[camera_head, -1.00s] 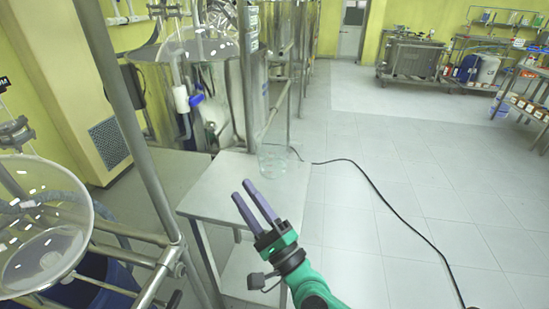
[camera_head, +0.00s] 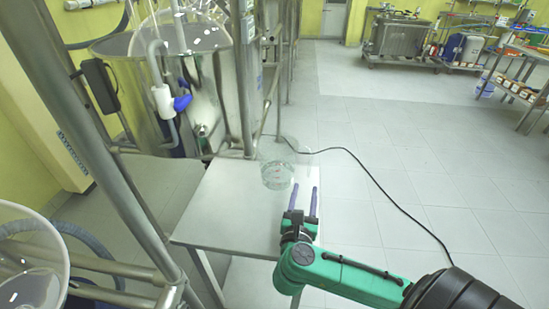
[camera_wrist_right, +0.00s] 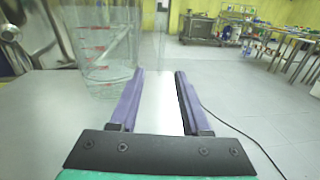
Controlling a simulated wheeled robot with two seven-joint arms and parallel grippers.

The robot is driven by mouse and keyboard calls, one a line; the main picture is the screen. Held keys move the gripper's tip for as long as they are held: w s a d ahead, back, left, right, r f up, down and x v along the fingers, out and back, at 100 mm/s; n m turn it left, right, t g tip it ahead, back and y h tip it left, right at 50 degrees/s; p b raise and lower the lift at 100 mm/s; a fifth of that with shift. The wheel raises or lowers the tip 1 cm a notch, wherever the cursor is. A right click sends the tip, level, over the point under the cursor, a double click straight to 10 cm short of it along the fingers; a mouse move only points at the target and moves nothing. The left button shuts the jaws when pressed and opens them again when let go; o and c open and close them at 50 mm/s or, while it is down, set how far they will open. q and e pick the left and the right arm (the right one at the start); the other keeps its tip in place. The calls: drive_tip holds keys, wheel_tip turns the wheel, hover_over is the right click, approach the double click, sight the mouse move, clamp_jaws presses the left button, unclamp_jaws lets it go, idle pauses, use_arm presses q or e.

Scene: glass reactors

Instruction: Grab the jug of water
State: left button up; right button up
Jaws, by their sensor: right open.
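The clear jug of water (camera_head: 277,172) stands upright near the far right corner of the small metal table (camera_head: 213,212). In the right wrist view the jug (camera_wrist_right: 100,68) shows red markings and stands ahead, left of the fingers. My right gripper (camera_head: 304,190) is open and empty over the table's right side, just in front of the jug. In the right wrist view its purple fingers (camera_wrist_right: 160,72) are apart with nothing between them, and they do not enclose the jug. My left gripper is not in view.
Steel posts and a large steel vessel (camera_head: 215,85) stand behind the table. A glass vessel (camera_head: 30,250) is at the lower left. A black cable (camera_head: 375,180) runs across the open tiled floor on the right. Shelves and a cart (camera_head: 405,40) stand far back.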

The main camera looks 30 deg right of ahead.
sight(309, 167)
drive_tip(key=shift+w+d+r, duration=0.25)
drive_tip(key=shift+w+d, duration=0.05)
drive_tip(key=shift+d, duration=0.2)
drive_tip(key=shift+w+d+r, duration=0.2)
drive_tip(key=shift+w+d, duration=0.1)
drive_tip(key=shift+d, duration=0.2)
drive_tip(key=x, duration=0.3)
drive_tip(key=shift+w+d+f+p, duration=0.1)
drive_tip(key=shift+w+f+p, duration=0.1)
drive_tip(key=shift+f+p, duration=0.1)
drive_tip(key=x, duration=0.5)
drive_tip(key=shift+w+r+p, duration=0.1)
drive_tip(key=shift+r+p, duration=0.05)
drive_tip(key=shift+p, duration=0.2)
drive_tip(key=shift+w+d, duration=0.1)
drive_tip(key=shift+w, duration=0.05)
drive_tip(key=shift+c, duration=0.9)
drive_tip(key=c, duration=0.5)
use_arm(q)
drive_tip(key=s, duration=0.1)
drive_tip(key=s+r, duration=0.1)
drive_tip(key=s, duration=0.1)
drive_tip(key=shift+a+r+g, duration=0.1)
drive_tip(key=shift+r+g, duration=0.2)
use_arm(e)
clamp_jaws()
